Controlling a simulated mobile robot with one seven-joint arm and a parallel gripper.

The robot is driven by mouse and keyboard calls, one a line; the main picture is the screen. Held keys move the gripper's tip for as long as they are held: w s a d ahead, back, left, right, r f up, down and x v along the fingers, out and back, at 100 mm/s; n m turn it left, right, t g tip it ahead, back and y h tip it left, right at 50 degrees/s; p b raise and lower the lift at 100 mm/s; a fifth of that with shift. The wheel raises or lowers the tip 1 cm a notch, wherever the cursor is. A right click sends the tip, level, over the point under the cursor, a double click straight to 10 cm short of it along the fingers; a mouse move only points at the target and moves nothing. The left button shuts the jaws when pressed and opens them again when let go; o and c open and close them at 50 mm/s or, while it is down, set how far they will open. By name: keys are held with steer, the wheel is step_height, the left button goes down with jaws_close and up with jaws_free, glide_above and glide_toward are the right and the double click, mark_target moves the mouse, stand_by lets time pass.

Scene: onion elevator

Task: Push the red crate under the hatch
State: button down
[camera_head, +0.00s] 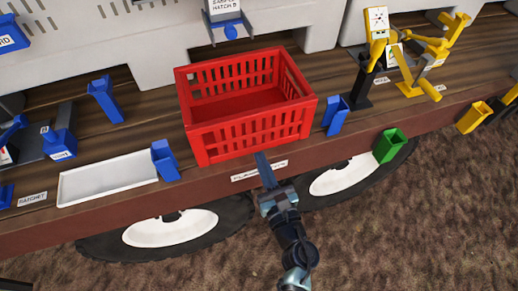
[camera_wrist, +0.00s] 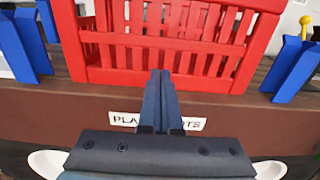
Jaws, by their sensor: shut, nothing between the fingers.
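The red crate (camera_head: 250,139) is an empty slatted box standing upright on the wooden deck, near its front edge. Its front wall (camera_wrist: 165,55) fills the upper middle of the wrist view. The hatch (camera_head: 226,12), on the grey machine wall, is at the top of the head view, behind the crate and a little to its left. Its label seems to read hatch B. My gripper (camera_head: 261,158) is shut and empty in front of the crate's front wall. In the wrist view its fingertips (camera_wrist: 161,73) overlap the wall's lower edge; I cannot tell whether they touch it.
Blue holders (camera_head: 164,160) and (camera_head: 335,114) stand on either side of the crate. A white tray (camera_head: 107,179) lies to the left. A green holder (camera_head: 389,145) and yellow tools (camera_head: 425,60) are to the right. Wood deck is bare between crate and wall.

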mark_target(250, 133)
steer(key=shift+x, duration=1.25)
steer(key=b+x, duration=0.3)
steer(key=x, duration=0.3)
steer(key=shift+w+a+f+b, duration=0.1)
steer(key=shift+w+f+b, duration=0.05)
steer(key=shift+w+b, duration=0.15)
steer(key=shift+w, duration=0.15)
